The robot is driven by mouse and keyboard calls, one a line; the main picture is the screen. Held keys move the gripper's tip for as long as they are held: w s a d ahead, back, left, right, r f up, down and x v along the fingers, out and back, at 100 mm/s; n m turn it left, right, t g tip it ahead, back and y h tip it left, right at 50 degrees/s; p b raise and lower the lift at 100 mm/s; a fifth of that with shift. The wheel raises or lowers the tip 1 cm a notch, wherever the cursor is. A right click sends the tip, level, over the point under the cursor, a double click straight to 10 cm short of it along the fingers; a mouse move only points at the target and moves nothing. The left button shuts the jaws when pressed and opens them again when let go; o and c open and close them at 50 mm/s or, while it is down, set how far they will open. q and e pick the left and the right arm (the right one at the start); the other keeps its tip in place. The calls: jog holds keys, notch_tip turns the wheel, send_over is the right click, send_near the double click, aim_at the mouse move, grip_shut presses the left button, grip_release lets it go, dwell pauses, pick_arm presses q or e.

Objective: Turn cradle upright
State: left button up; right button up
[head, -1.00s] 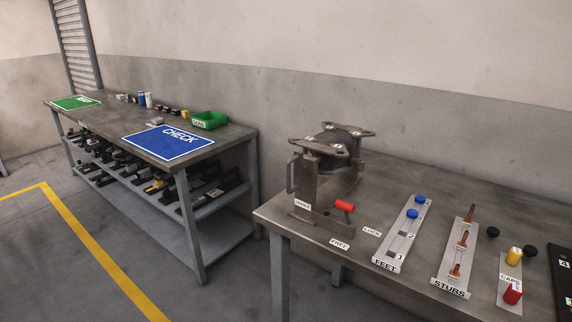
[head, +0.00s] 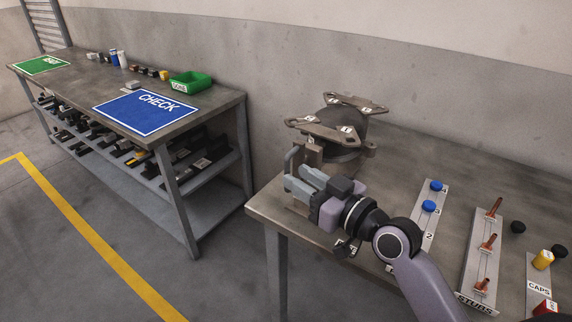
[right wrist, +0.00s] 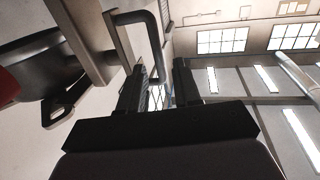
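The cradle (head: 312,152) stands on the near left of the steel bench. A dark compressor (head: 345,134) sits in it with flat foot plates (head: 325,131) facing up. A grey bar handle (head: 291,160) sticks out on the cradle's left side; it also shows in the right wrist view (right wrist: 154,40). My right gripper (head: 298,178) is at this handle, its fingers apart. In the right wrist view the handle's end lies between or just beyond the fingertips (right wrist: 160,75); contact cannot be told. My right arm hides the cradle's base and red lever. My left gripper is out of view.
On the bench to the right are a feet strip with blue pieces (head: 429,206), a stubs strip (head: 480,255) and a caps strip (head: 538,285). A second bench at left holds a blue CHECK mat (head: 145,112) and a green bin (head: 190,82).

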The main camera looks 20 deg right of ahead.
aim_at(287, 170)
jog(key=shift+p+x, duration=0.3)
jog(key=shift+x, duration=1.9)
grip_shut()
